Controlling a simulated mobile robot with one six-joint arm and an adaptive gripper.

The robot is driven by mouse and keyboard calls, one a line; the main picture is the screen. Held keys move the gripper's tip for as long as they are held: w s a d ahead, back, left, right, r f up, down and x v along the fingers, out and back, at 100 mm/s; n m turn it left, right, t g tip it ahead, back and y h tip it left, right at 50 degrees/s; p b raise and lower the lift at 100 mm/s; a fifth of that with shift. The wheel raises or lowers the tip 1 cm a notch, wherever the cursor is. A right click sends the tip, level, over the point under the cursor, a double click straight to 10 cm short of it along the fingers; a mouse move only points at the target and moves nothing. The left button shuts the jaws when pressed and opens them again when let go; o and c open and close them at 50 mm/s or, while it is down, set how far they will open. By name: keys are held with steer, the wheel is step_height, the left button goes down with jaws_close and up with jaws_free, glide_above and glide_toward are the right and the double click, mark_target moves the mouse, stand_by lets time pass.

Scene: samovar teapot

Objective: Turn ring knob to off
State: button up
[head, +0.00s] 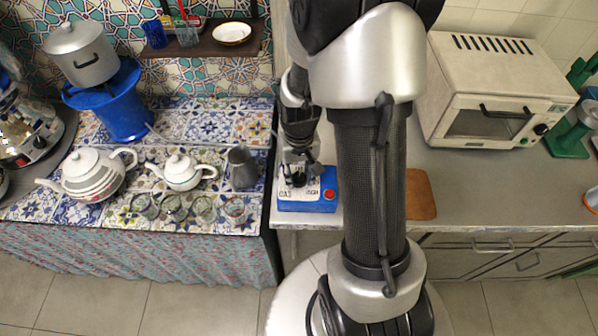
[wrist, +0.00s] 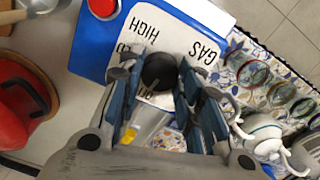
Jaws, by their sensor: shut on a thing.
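A blue box (head: 308,206) with a white label face and a red button (head: 329,194) sits at the counter's front edge in the head view. In the wrist view the same box (wrist: 90,45) shows the printed words HIGH and GAS on its label. A round black knob (wrist: 158,72) stands out from the label. My gripper (wrist: 160,82) has one finger on each side of the knob and is shut on it. In the head view my gripper (head: 297,176) is over the box and partly covers the knob. The knob's pointer mark cannot be made out.
Several glasses (head: 203,209) and two white teapots (head: 182,172) stand on the tiled counter to the left. A toaster oven (head: 495,92) and a brown board (head: 420,195) are to the right. In the wrist view a red pot (wrist: 18,105) is at the left edge.

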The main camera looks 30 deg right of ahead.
mark_target(299, 178)
steer(key=shift+n, duration=0.6)
steer(key=o, duration=1.1)
steer(key=shift+r, duration=0.1)
step_height(299, 178, up, 12)
steer(key=shift+f, duration=0.1)
stand_by(0.3)
